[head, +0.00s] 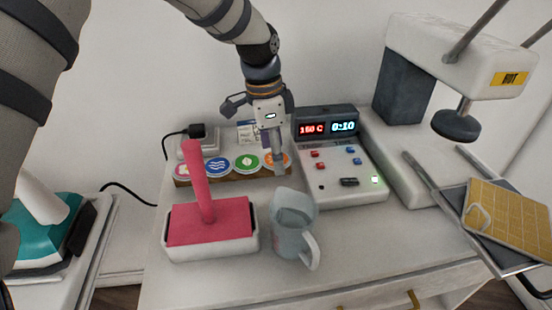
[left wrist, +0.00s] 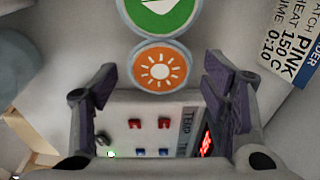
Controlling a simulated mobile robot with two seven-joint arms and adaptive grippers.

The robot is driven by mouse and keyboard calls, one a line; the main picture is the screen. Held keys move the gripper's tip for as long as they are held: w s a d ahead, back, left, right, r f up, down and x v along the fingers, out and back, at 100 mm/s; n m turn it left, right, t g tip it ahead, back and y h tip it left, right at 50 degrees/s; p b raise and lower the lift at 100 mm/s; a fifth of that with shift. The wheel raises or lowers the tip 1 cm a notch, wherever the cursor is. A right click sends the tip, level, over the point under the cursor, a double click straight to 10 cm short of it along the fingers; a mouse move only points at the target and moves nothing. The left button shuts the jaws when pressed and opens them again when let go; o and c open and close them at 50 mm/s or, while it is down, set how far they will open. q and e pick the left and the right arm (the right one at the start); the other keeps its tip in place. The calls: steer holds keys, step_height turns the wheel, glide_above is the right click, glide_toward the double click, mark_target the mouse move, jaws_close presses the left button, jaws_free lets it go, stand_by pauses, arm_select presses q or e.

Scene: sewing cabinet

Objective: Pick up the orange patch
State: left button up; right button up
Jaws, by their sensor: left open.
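The orange patch, a round disc with a white sun, lies at the right end of a row of patches in the head view (head: 286,158), partly hidden behind a finger of my left gripper. In the left wrist view the orange patch (left wrist: 160,67) is fully visible between my fingers, touching or overlapping the green patch (left wrist: 160,14). My left gripper (head: 256,138) is open and empty, just above the right end of the row. I cannot tell whether a finger touches the patch. My right gripper is not in view.
A control box (head: 340,185) with a lit display stands right of the patches. A pitcher (head: 292,222) and a pink pad with an upright handle (head: 210,222) stand in front. A heat press (head: 455,60) is at right, an iron (head: 40,225) at left. An instruction card (left wrist: 290,40) lies nearby.

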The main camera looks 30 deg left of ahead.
arm_select(q)
steer(key=shift+c, duration=0.5)
steer(key=c, duration=0.7)
steer(key=shift+r, duration=0.15)
